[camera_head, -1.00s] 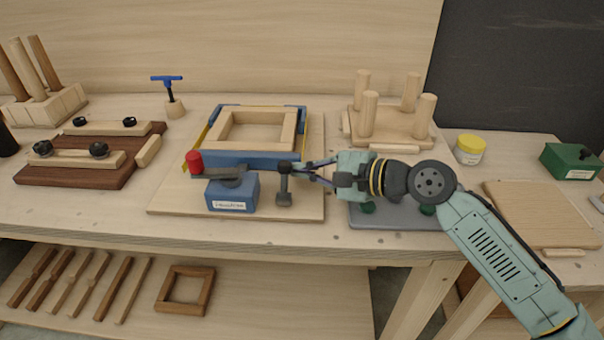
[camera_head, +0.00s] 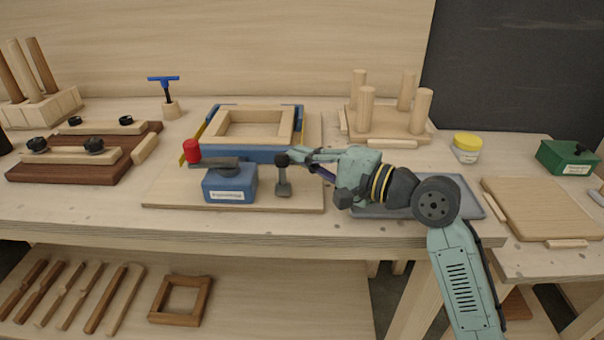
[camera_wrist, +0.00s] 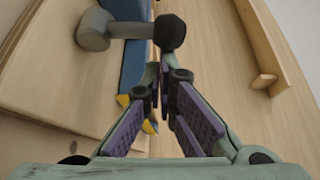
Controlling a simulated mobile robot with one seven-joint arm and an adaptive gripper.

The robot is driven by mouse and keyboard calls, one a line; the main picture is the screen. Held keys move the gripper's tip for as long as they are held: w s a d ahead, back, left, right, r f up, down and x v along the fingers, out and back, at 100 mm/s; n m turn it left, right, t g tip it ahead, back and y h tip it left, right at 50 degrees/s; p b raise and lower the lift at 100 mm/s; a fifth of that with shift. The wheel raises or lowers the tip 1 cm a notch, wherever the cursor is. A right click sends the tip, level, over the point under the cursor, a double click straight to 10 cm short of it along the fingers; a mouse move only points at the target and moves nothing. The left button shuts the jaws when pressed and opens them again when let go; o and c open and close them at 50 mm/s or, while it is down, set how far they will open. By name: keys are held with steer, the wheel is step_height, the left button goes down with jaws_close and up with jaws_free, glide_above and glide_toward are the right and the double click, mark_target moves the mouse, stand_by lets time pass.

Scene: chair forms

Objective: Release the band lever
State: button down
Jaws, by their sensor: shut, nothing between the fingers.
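A lever (camera_head: 216,162) with a red knob (camera_head: 191,148) lies across the top of a labelled blue block (camera_head: 230,184) in front of the clamped frame. A wooden frame (camera_head: 250,127) sits inside blue corner pieces with a yellow band. A grey post with a black ball end (camera_head: 282,175) stands just right of the block; in the wrist view the post (camera_wrist: 130,30) is ahead of my fingertips. My gripper (camera_head: 297,156) is beside the post's top, right of the lever and apart from the red knob. Its purple-padded fingers (camera_wrist: 162,82) are shut and hold nothing. Whether they touch the post is unclear.
A grey tray (camera_head: 472,180) lies partly under my arm. A pegged wooden block (camera_head: 385,122) and a yellow-lidded jar (camera_head: 466,147) stand behind it. Dark clamp boards (camera_head: 80,165) lie at left. The bench's front strip is clear.

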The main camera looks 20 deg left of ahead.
steer(key=shift+s+d+r+n+y+b, duration=0.15)
steer(key=shift+s+n+y+b, duration=0.4)
steer(key=shift+n, duration=0.35)
steer(key=shift+s+r, duration=0.2)
steer(key=shift+s, duration=0.1)
steer(key=shift+d, duration=0.15)
